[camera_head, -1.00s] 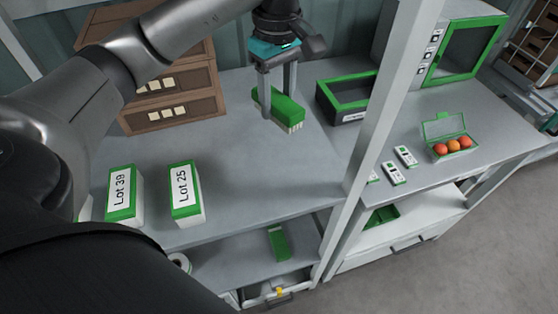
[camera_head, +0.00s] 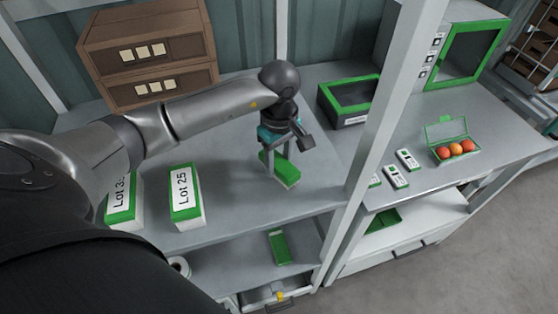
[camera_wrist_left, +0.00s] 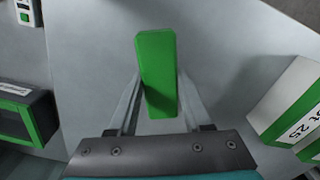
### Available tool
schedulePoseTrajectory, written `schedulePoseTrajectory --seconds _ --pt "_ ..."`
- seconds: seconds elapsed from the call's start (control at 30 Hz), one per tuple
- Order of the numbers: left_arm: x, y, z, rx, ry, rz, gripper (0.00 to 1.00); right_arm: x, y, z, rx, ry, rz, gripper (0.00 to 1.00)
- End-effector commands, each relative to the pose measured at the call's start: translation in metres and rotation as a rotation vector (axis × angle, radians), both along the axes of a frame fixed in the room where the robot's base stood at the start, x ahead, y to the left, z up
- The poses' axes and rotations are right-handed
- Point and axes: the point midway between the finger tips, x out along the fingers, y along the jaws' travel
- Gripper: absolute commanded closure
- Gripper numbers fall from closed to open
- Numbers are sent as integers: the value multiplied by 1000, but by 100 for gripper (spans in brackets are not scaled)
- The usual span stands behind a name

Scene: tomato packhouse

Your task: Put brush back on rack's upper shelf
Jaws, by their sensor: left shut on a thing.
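The brush, a green block with pale bristles in the earlier view, is in my left gripper (camera_head: 275,166) above or on the grey upper shelf (camera_head: 235,205). The brush's green back (camera_head: 287,174) shows just past the fingers in the head view. In the left wrist view the brush (camera_wrist_left: 157,70) lies between the two fingers, which are shut on it. Its bristles are hidden now, and I cannot tell whether they touch the shelf. My right gripper is not in view.
Two white-and-green boxes, Lot 25 (camera_head: 186,194) and a partly hidden one (camera_head: 122,207), stand at the shelf's front left. Brown crates (camera_head: 150,60) are behind. A black-and-green bin (camera_head: 345,103) stands back right. A grey post (camera_head: 371,120) rises at the right.

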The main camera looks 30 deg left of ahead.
Motion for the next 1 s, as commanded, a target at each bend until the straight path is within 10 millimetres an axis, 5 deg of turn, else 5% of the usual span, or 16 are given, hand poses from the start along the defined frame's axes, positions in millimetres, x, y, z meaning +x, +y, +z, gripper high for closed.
schedulePoseTrajectory --seconds 0.3,0.33,0.57,1.0 --pt "1 0 -4 1 -3 0 95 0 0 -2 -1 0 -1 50" --pt "1 0 -4 0 -3 0 49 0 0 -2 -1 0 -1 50" --pt "1 0 -3 0 -2 0 23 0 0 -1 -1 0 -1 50" --pt "2 0 10 0 -5 1 20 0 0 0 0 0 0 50"
